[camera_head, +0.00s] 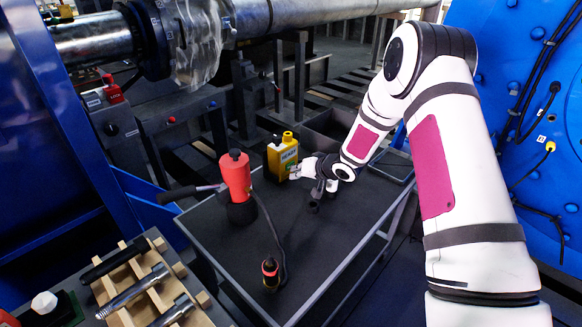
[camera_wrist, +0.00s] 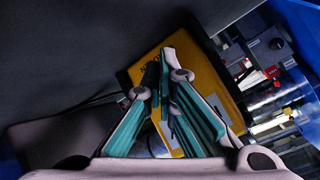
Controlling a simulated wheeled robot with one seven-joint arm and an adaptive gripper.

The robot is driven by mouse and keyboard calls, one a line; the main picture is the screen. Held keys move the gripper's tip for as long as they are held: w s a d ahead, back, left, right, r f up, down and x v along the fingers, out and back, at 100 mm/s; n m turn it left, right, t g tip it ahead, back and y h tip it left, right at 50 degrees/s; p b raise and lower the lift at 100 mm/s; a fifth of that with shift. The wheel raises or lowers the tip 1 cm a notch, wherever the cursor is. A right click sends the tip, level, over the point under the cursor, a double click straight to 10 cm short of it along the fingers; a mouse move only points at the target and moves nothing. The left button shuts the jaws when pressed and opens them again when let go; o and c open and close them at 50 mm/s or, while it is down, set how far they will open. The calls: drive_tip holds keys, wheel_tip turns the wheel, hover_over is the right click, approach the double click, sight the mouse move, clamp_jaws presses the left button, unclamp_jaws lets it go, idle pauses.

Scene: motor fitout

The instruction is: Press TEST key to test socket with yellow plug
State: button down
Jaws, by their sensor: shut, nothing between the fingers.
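In the wrist view the yellow unit (camera_wrist: 203,68) fills the centre, with partly readable dark lettering and white labels. My gripper (camera_wrist: 166,62) is shut and empty, its tips in front of that yellow face. I cannot tell whether they touch it. A TEST key cannot be made out. A yellow plug (camera_head: 550,147) with a black cable sits on the blue housing at right.
On the cart (camera_head: 330,262) stand a red bottle-shaped thing with a black base (camera_head: 236,175) and a small red-black piece on a cable (camera_head: 270,272). A wooden rack (camera_head: 125,288) holds metal tools at lower left. The cart's front right is clear.

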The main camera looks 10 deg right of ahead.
drive_tip(key=shift+w+a, duration=0.2)
idle(0.6)
drive_tip(key=shift+s, duration=0.1)
drive_tip(key=shift+s+d+p, duration=0.4)
drive_tip(key=shift+s+d, duration=0.1)
drive_tip(key=shift+s, duration=0.1)
drive_tip(key=shift+s+d+p, duration=0.45)
drive_tip(key=shift+s+d, duration=0.3)
drive_tip(key=shift+s, duration=0.3)
drive_tip(key=shift+s+d+p, duration=0.4)
drive_tip(key=shift+s+d, duration=0.35)
drive_tip(key=shift+s, duration=0.25)
